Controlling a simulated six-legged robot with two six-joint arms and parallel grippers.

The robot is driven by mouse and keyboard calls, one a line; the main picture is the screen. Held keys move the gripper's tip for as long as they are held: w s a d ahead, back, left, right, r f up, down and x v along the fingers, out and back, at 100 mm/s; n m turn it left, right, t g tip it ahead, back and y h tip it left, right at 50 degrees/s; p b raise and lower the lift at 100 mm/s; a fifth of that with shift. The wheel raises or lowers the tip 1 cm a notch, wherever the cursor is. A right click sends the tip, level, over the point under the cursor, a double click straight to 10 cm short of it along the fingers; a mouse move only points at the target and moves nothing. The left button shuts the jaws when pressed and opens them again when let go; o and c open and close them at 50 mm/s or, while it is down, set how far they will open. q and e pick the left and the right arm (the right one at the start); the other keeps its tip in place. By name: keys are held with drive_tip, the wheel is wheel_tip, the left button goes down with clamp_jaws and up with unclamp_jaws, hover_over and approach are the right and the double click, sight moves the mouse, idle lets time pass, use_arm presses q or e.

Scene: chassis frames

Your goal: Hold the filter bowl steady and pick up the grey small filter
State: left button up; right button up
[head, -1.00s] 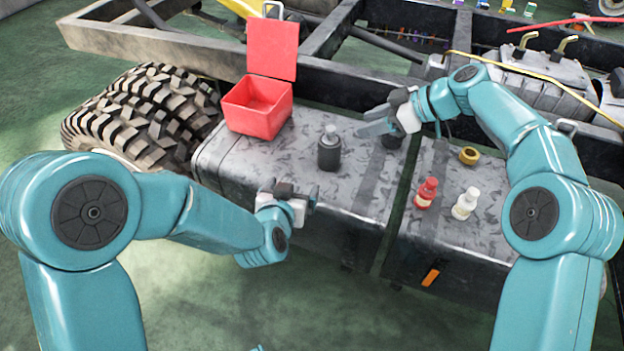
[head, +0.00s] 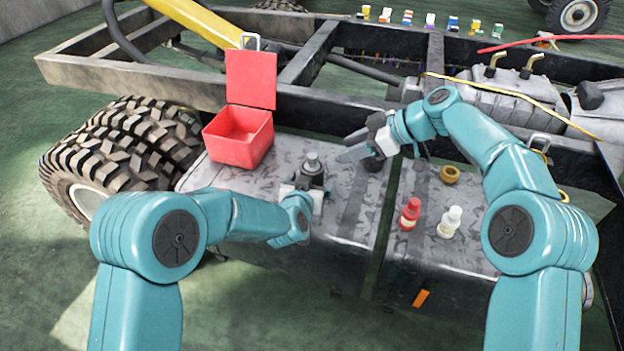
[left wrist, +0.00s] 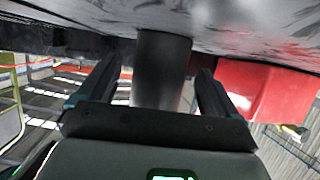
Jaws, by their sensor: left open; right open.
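A dark cylindrical filter bowl (head: 312,174) with a grey piece (head: 312,159) on top stands upright on the grey tank top; I take the grey piece to be the small filter. My left gripper (head: 308,188) is open at the bowl's near side. In the left wrist view the dark bowl (left wrist: 162,70) is between the two open fingers of the left gripper (left wrist: 155,88), with gaps visible on both sides. My right gripper (head: 350,147) is open and empty, above and to the right of the bowl. A second dark round thing (head: 375,165) is partly hidden below it.
An open red box (head: 238,150) stands left of the bowl, lid up. A red bottle (head: 410,212), a white bottle (head: 450,220) and a brass ring (head: 450,174) are on the right tank. Frame rails (head: 300,95) run behind. The tank top between bowl and bottles is mostly clear.

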use_arm(q)
drive_tip(key=shift+x, duration=1.3)
drive_tip(key=c, duration=1.2)
